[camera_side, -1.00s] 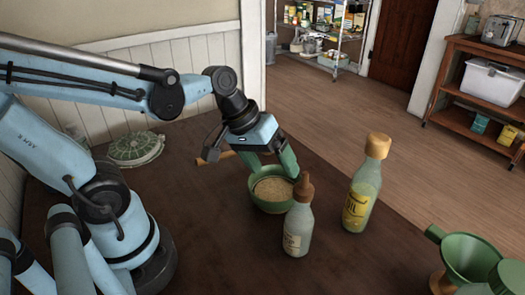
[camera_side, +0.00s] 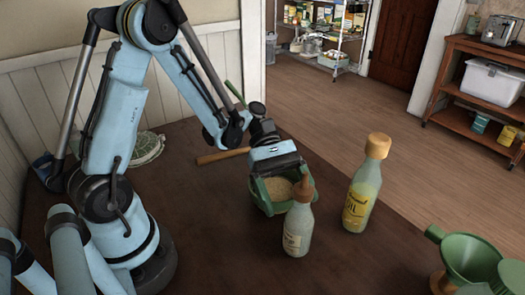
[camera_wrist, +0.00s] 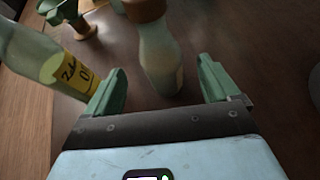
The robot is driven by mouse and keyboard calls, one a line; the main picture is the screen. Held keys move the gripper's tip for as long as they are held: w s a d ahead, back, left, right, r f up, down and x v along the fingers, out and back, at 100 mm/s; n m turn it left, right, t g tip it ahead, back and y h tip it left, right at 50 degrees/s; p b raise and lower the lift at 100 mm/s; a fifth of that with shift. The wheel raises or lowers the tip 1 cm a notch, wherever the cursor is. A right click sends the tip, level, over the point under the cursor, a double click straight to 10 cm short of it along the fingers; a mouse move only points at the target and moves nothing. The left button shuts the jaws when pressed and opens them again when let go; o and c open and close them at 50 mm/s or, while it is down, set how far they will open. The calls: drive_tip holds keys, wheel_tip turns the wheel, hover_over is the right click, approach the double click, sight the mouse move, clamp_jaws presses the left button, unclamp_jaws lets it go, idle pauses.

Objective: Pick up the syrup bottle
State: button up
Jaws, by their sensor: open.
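The likely syrup bottle (camera_side: 298,226) is small and pale with a brown cap. In the wrist view this bottle (camera_wrist: 160,62) stands ahead of my gripper, between the lines of the two fingers.
A taller oil bottle (camera_side: 362,190) with a yellow label stands close to the right. A green funnel (camera_side: 470,255) is at the right front. A wooden handle (camera_side: 222,156) and a patterned lid (camera_side: 146,148) lie behind.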

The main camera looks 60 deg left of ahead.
sight(301, 208)
drive_tip(key=shift+x, duration=3.8)
drive_tip(key=c, duration=1.3)
drive_tip(key=shift+o, duration=0.2)
drive_tip(key=shift+r, duration=0.15)
drive_tip(key=shift+r, duration=0.45)
wheel_tip(301, 208, up, 3)
drive_tip(key=shift+s+r, duration=0.15)
drive_tip(key=s+d+r, duration=0.6)
drive_tip(key=s, duration=0.3)
drive_tip(key=shift+s+r, duration=0.3)
drive_tip(key=shift+s, duration=0.05)
